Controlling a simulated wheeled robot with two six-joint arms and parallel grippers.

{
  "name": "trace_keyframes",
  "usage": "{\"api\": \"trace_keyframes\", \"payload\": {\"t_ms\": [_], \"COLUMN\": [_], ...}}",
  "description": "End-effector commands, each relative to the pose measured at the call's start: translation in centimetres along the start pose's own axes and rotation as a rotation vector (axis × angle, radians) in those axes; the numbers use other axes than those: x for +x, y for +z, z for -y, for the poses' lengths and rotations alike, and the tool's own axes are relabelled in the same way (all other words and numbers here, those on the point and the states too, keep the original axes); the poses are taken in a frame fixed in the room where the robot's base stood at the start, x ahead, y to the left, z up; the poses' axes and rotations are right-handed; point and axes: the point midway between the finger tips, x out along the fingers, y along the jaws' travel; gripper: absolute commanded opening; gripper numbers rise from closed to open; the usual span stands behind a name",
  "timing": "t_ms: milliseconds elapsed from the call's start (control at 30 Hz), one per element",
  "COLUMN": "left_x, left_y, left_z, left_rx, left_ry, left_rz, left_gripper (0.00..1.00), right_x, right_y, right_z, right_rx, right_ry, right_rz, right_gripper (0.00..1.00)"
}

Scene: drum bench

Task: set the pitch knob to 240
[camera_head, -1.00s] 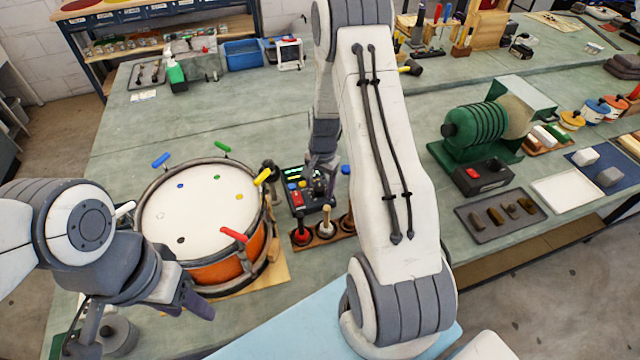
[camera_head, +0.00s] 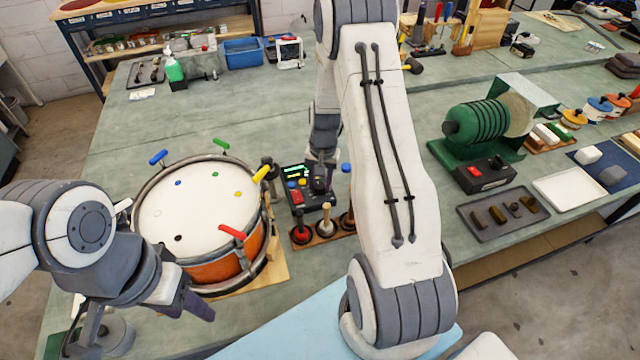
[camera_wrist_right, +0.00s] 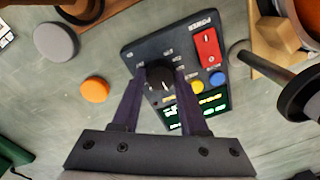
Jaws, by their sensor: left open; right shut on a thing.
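The control box (camera_wrist_right: 135,55) is dark, with a red power switch (camera_wrist_right: 207,48), a yellow button (camera_wrist_right: 197,86), a blue button (camera_wrist_right: 217,78) and green-lit displays (camera_wrist_right: 212,102). Its black pitch knob (camera_wrist_right: 160,76) sits between the fingertips of my right gripper (camera_wrist_right: 159,80), which is shut on it. The knob's pointer and the digits are too small to read. In the head view the box (camera_head: 298,197) stands right of the drum, with my right gripper (camera_head: 320,180) over it. My left gripper (camera_head: 185,303) is open and empty, in front of the drum's left side.
The drum (camera_head: 205,205) has coloured handles around its rim. A rack of mallets (camera_head: 322,236) stands in front of the box. In the wrist view an orange disc (camera_wrist_right: 94,90) and a grey disc (camera_wrist_right: 56,41) lie left of the box. A green coil machine (camera_head: 480,130) stands right.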

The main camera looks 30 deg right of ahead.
Motion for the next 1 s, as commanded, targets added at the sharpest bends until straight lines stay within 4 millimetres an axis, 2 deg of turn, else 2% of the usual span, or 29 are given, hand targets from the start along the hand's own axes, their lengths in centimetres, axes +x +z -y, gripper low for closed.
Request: {"api": "trace_keyframes", "payload": {"t_ms": [367,833,867,900,933,1000], "left_x": [0.61,0.63,0.63,0.63,0.63,0.63], "left_y": [0.03,0.03,0.03,0.03,0.03,0.03], "left_z": [0.04,0.05,0.04,0.05,0.04,0.05], "left_rx": [0.0,0.0,0.0,0.0,0.0,0.0], "left_ry": [0.0,0.0,0.0,0.0,0.0,0.0], "left_rz": [0.0,0.0,0.0,0.0,0.0,0.0], "left_gripper": [0.5,0.5,0.5,0.5,0.5,0.5], "right_x": [-0.07,-0.12,-0.12,-0.12,-0.11,-0.1], "right_y": [-0.1,-0.13,-0.13,-0.12,-0.12,-0.1], "right_z": [0.08,0.1,0.1,0.1,0.1,0.09], "right_rx": [-0.154,-0.172,-0.172,-0.172,-0.172,-0.171], "right_ry": [-0.001,-0.001,-0.001,-0.001,-0.001,-0.001], "right_rz": [0.006,0.006,0.006,0.006,0.006,0.007], "right_gripper": [0.0,0.0,0.47,0.63,0.73,0.73]}}
